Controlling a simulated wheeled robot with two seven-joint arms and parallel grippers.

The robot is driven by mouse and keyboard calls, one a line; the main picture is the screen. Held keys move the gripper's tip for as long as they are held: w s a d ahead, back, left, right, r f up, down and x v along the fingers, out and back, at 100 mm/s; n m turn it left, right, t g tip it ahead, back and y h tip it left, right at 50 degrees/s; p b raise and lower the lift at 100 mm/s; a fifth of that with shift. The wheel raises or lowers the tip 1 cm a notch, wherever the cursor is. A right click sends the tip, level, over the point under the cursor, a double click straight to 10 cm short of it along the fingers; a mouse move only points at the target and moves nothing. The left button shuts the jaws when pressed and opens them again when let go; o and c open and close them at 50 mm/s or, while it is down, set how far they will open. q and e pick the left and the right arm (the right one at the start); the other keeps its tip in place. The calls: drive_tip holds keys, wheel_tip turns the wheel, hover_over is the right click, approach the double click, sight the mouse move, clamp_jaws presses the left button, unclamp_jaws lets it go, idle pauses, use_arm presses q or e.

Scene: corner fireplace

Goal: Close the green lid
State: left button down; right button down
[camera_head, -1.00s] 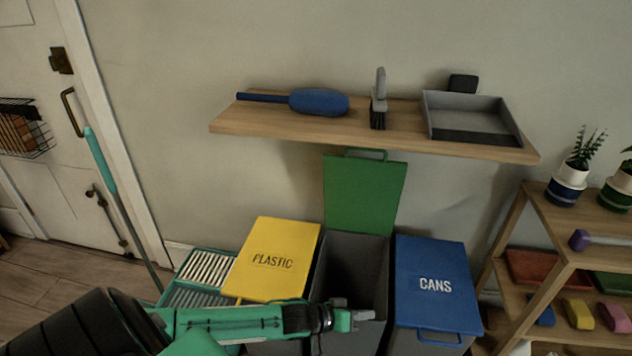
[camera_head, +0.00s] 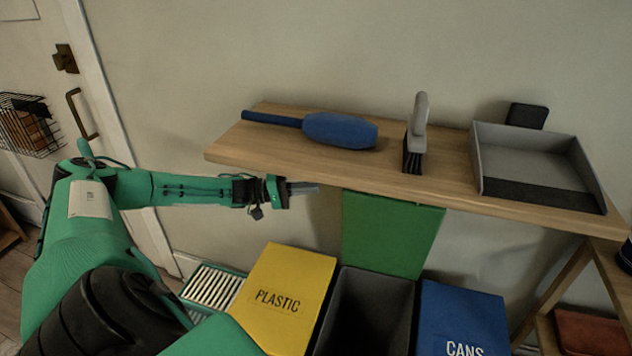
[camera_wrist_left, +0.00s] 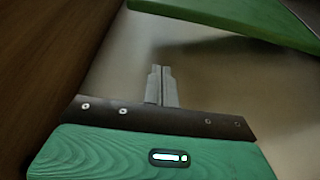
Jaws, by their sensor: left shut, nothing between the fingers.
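The green lid (camera_head: 392,236) stands upright, open, against the wall behind an open grey bin (camera_head: 368,312). The shelf hides its top edge in the head view. My left gripper (camera_head: 316,188) is shut and empty, to the left of the lid and just under the shelf's front edge, apart from the lid in the picture. In the left wrist view the shut fingers (camera_wrist_left: 162,72) point toward the wall, and part of the green lid (camera_wrist_left: 235,20) shows at the top. My right gripper is not in view.
A wooden shelf (camera_head: 420,188) with a blue duster (camera_head: 340,130), a brush (camera_head: 415,130) and a grey dustpan (camera_head: 530,160) overhangs the bins. A yellow PLASTIC lid (camera_head: 285,285) and a blue CANS lid (camera_head: 460,318) flank the open bin. A door stands at left.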

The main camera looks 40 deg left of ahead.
use_arm(q)
drive_tip(key=w+d, duration=0.2)
drive_tip(key=d, duration=0.5)
drive_tip(key=shift+w+d+f, duration=0.15)
drive_tip(key=shift+d, duration=0.15)
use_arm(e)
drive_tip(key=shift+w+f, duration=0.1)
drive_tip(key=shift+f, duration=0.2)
use_arm(q)
drive_tip(key=shift+d+f, duration=0.1)
